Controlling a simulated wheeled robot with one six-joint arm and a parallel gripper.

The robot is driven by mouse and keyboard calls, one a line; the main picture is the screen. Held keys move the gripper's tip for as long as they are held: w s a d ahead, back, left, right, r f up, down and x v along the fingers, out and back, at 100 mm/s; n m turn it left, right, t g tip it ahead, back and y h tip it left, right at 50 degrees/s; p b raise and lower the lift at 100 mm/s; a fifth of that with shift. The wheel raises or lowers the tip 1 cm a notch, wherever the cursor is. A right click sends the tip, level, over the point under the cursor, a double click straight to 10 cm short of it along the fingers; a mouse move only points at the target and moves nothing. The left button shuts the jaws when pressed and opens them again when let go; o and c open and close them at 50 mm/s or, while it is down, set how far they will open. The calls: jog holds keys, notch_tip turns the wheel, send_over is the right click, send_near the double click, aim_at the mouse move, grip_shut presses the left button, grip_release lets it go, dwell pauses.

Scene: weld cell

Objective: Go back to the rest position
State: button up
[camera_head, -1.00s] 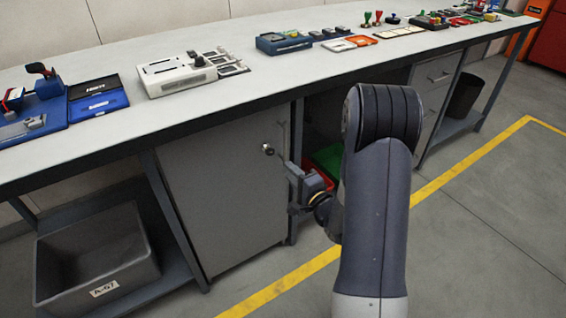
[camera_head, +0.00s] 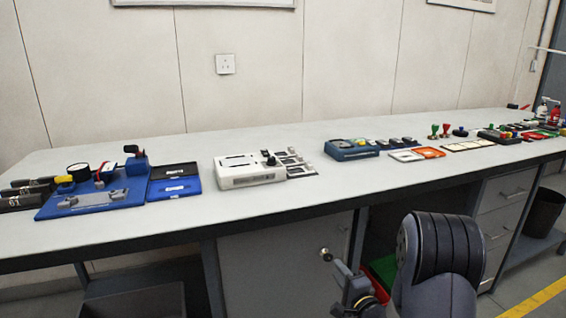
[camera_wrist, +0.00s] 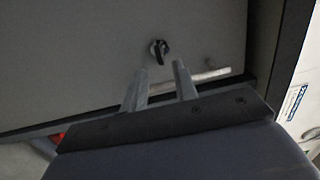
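My gripper (camera_head: 341,268) shows low in the head view, in front of the grey cabinet door (camera_head: 270,265) under the bench. The wrist view also shows my gripper (camera_wrist: 160,70), with its two fingers apart and nothing between them. A dark round knob or lock (camera_wrist: 159,51) on the door sits just beyond the fingertips. A pale bar handle (camera_wrist: 204,77) lies beside the right finger; I cannot tell whether they touch. The door looks shut.
The long bench (camera_head: 330,190) carries a blue fixture (camera_head: 95,200), a white device (camera_head: 248,172), a blue box (camera_head: 351,149) and several small items. A red bin (camera_head: 377,287) and a green one (camera_head: 384,268) sit beneath. Grey drawers (camera_head: 508,205) stand at right.

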jog(key=x, duration=0.4)
jog(key=shift+w+b, duration=0.2)
jog(key=shift+b, duration=0.1)
jog(key=shift+s, duration=0.1)
